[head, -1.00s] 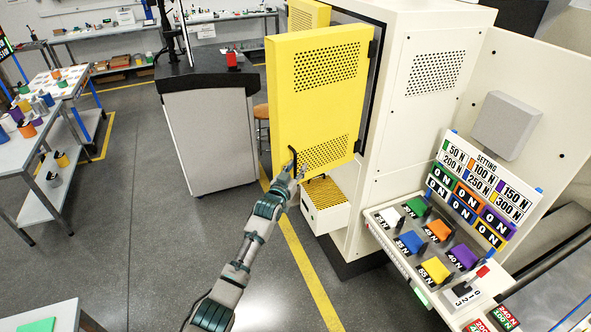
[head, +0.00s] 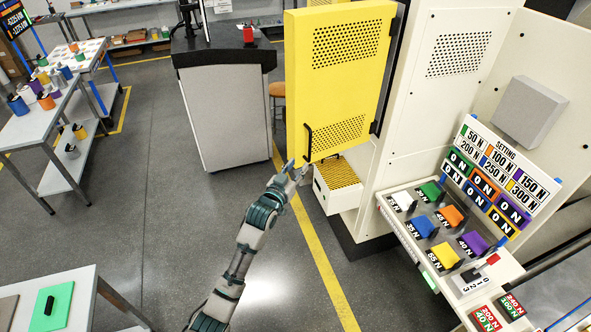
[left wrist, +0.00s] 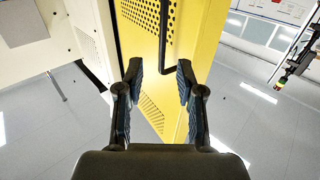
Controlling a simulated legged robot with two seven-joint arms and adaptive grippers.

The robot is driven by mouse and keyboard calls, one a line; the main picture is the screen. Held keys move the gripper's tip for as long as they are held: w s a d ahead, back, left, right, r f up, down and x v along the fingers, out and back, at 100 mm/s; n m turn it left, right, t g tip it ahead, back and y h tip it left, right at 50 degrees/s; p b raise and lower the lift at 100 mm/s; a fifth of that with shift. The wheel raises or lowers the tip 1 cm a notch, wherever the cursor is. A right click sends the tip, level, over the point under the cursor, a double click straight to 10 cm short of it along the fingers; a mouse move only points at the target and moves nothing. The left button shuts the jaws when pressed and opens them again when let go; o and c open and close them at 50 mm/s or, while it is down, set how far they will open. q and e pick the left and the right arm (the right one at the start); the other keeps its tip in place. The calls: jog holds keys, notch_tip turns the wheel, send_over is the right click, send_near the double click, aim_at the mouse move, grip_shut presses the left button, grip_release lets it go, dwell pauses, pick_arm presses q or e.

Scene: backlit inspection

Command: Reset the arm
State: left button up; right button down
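My left arm reaches up from the bottom of the head view, and its left gripper (head: 292,170) is just below and left of the handle of the yellow door. The yellow perforated door (head: 335,95) stands open on the white cabinet, with a black bar handle (head: 308,142) near its lower left. In the left wrist view my left gripper (left wrist: 159,72) is open, with nothing between its fingers. The yellow door (left wrist: 150,50) and the black handle (left wrist: 165,40) show beyond the fingertips, apart from them. My right gripper is not in view.
The white cabinet (head: 432,130) stands right of the door, with a sloped panel of coloured switches (head: 421,226) in front. A dark-topped grey cabinet (head: 226,115) stands behind left. Tables with coloured parts stand at left. Grey floor is clear left of the arm.

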pick_arm(q)
jog(key=shift+s, duration=0.45)
jog(key=s+a+f+n+g+y, duration=0.1)
jog(key=s+a+f+g, duration=0.15)
jog(key=f, duration=1.15)
jog(key=s+a+f+n+g+y, duration=0.1)
jog(key=a+f+y, duration=0.15)
jog(key=f, duration=1.25)
jog(key=s+a+f+g+y, duration=0.1)
jog(key=s+a+f+g, duration=0.15)
jog(key=s+f, duration=0.65)
jog(key=s+a+f+g, duration=0.25)
jog(key=s+f, duration=0.25)
jog(key=f, duration=0.9)
jog(key=s+a+f+g+y+b, duration=0.1)
jog(key=s+a+f+g, duration=0.15)
jog(key=s+f, duration=0.75)
jog(key=s+a+f+g+y, duration=0.1)
jog(key=s+a+f, duration=0.35)
jog(key=s, duration=0.85)
jog(key=s+a+f+g, duration=0.1)
jog(key=s+f, duration=0.3)
jog(key=s, duration=0.8)
jog(key=s+a+f+g, duration=0.1)
jog(key=s+f, duration=0.3)
jog(key=s, duration=0.9)
jog(key=shift+a+f+g+b, duration=0.15)
jog(key=shift+a+g+b, duration=0.15)
jog(key=shift+g, duration=0.5)
jog(key=shift+d, duration=0.1)
